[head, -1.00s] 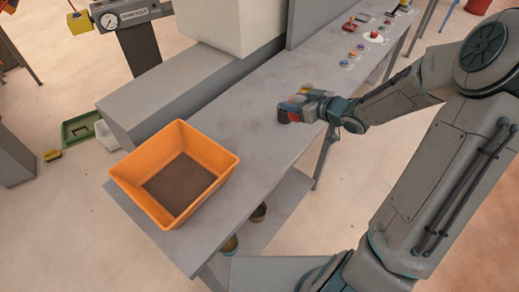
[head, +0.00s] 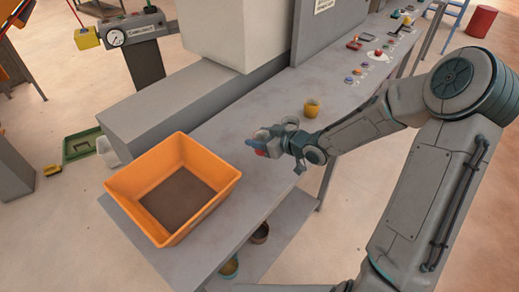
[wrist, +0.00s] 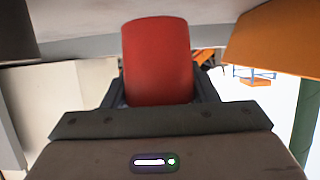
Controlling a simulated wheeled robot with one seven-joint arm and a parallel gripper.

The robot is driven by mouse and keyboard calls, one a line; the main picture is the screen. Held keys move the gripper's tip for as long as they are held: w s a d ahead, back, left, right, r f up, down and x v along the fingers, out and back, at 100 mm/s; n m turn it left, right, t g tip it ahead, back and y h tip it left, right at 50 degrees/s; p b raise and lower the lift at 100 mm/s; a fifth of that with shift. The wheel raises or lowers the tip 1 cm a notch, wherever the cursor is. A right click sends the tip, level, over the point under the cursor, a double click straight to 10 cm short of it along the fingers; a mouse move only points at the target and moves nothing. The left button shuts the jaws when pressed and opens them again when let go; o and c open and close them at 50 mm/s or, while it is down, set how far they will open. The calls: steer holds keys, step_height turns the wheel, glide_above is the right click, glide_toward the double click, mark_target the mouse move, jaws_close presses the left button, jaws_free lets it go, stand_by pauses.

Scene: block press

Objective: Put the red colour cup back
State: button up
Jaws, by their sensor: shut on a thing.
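The red colour cup (wrist: 157,62) fills the middle of the wrist view, between the fingers of my gripper (wrist: 160,92). My gripper is shut on it. In the head view, only a small red part of the cup (head: 260,152) shows beside my gripper (head: 262,142). My gripper is over the grey bench, to the right of the orange bin and apart from it. A yellow cup (head: 311,108) and a grey cup (head: 291,122) stand on the bench behind my gripper.
The orange bin (head: 222,190) sits at the near end of the bench (head: 235,122); it also shows in the wrist view (wrist: 275,40). Cups (head: 260,233) stand on the lower shelf. Buttons (head: 358,76) line the far bench. A grey machine block (head: 165,105) runs along the left.

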steer(key=shift+a+f, duration=0.25)
steer(key=shift+f, duration=1.9)
steer(key=shift+f+b, duration=0.2)
steer(key=shift+b, duration=0.1)
steer(key=o, duration=1.2)
steer(key=shift+c, duration=0.2)
steer(key=shift+r, duration=0.1)
